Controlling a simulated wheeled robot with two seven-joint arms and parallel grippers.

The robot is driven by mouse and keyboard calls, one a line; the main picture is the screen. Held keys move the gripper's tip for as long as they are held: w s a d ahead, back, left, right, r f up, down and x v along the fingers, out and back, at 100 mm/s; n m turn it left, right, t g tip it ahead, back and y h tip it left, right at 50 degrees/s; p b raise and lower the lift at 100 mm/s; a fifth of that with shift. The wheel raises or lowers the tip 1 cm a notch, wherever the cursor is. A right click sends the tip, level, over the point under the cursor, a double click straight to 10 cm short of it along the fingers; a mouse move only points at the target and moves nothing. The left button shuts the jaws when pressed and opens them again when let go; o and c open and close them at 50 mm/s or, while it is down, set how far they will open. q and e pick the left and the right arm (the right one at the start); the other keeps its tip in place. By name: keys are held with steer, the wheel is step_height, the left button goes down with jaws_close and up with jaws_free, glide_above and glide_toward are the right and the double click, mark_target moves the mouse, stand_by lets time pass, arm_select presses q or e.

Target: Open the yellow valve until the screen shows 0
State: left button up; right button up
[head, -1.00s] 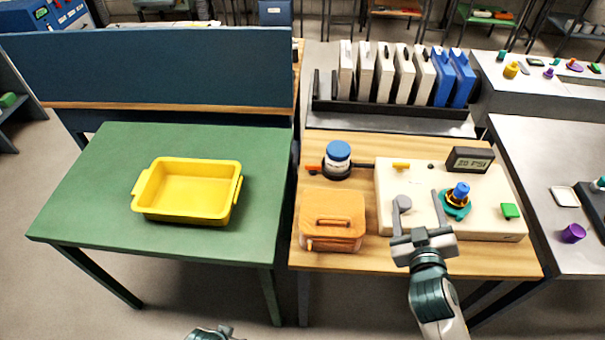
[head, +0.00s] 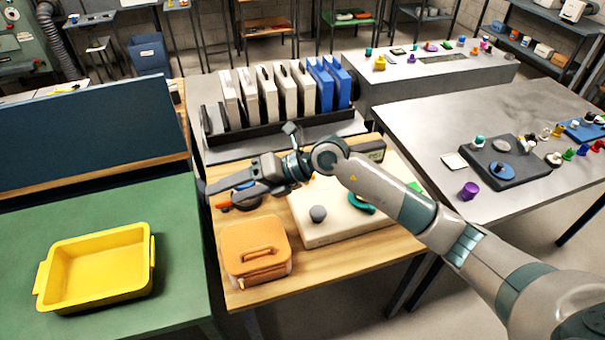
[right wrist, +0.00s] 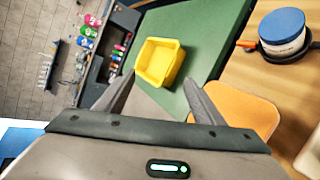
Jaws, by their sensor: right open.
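The cream box (head: 325,232) stands on the wooden table, partly covered by my right arm. The yellow valve on its top is almost wholly hidden behind the arm; I cannot tell its angle. The dark screen unit (head: 373,150) shows at the box's back, but its reading is not visible. My right gripper (head: 207,196) is open and points left, in front of the blue-lidded jar and clear of the box. In the right wrist view its fingers (right wrist: 160,82) are spread with nothing held between them. My left gripper is not in view.
An orange case (head: 255,250) sits at the wooden table's front left. A grey knob (head: 317,213) and a teal ring (head: 360,204) are on the box. A yellow tray (head: 97,268) lies on the green table.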

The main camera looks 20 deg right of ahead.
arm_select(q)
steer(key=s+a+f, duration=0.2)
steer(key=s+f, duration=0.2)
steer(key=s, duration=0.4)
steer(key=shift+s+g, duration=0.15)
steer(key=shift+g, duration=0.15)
arm_select(e)
steer(key=w+d+h, duration=0.5)
steer(key=d+h, duration=0.1)
steer(key=d, duration=0.5)
steer(key=w+d+f+m+t+h, duration=0.1)
steer(key=w+d+h, duration=0.4)
steer(key=d, duration=0.7)
steer(key=shift+w+f+m+h, duration=0.2)
steer(key=shift+m+h, duration=0.1)
steer(key=shift+h, duration=0.3)
steer(key=p, duration=0.6)
glide_above(308, 182)
steer(key=f, duration=1.4)
steer(key=shift+s+a+f, duration=0.1)
steer(key=shift+s, duration=0.25)
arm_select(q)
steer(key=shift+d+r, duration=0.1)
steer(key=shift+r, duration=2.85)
arm_select(e)
steer(key=shift+x, duration=0.95)
steer(key=shift+c, duration=0.5)
